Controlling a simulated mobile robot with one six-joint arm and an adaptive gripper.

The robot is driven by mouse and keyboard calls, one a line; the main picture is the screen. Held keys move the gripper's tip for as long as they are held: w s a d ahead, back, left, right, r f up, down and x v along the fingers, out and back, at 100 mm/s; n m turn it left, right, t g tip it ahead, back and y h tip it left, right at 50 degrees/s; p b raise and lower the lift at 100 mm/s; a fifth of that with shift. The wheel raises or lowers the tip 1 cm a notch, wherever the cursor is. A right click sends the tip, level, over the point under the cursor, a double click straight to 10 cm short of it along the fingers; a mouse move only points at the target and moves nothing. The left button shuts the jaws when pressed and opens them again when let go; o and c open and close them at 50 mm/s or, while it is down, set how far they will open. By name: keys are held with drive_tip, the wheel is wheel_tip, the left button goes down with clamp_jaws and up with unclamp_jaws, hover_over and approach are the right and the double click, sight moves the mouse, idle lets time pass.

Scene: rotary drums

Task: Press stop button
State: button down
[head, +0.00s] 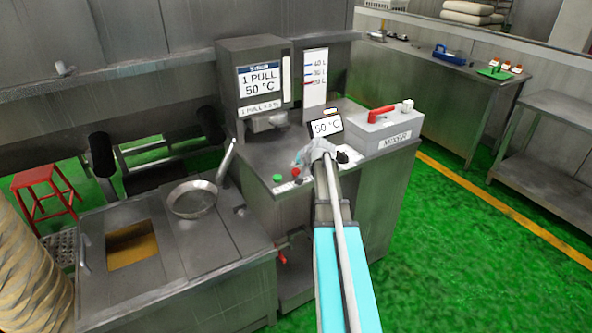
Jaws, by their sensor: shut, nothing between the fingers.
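A red button (295,171), which looks like the stop button, sits on the metal counter of the machine in the middle of the head view. A green button (277,178) is to its left, with small white labels near both. My gripper (299,161) is shut and empty. It is at the end of my arm, just above and behind the red button in the picture. Whether the fingertips touch the button or are apart from it I cannot tell. The arm and gripper hide part of the counter.
A grey mixer box (386,133) with a red handle is to the right. A metal bowl (192,199) sits on the lower counter at left. A red stool (46,194) stands far left. Green floor is open at right.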

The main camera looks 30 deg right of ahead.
sight(296, 171)
drive_tip(key=shift+r+p, duration=2.55)
drive_tip(key=a, duration=0.4)
drive_tip(key=s+a+f+n+g, duration=0.1)
drive_tip(key=a, duration=0.3)
drive_tip(key=s+a+f+n+g+y, duration=0.1)
drive_tip(key=a, duration=0.3)
drive_tip(key=shift+s+f, duration=0.1)
drive_tip(key=shift+s, duration=0.15)
drive_tip(key=s+a+f+n+g, duration=0.1)
drive_tip(key=s+a+n+g, duration=0.2)
drive_tip(key=s+a, duration=0.7)
drive_tip(key=s+a+f+n+g+h, duration=0.1)
drive_tip(key=s+a+f+n+g, duration=0.1)
drive_tip(key=s+a, duration=0.7)
drive_tip(key=a+n+g, duration=0.1)
drive_tip(key=a+g, duration=0.1)
drive_tip(key=a, duration=0.4)
drive_tip(key=shift+s+a+f+n, duration=0.25)
drive_tip(key=shift+s+a+n, duration=0.05)
drive_tip(key=shift+s+a, duration=0.1)
drive_tip(key=shift+d, duration=0.2)
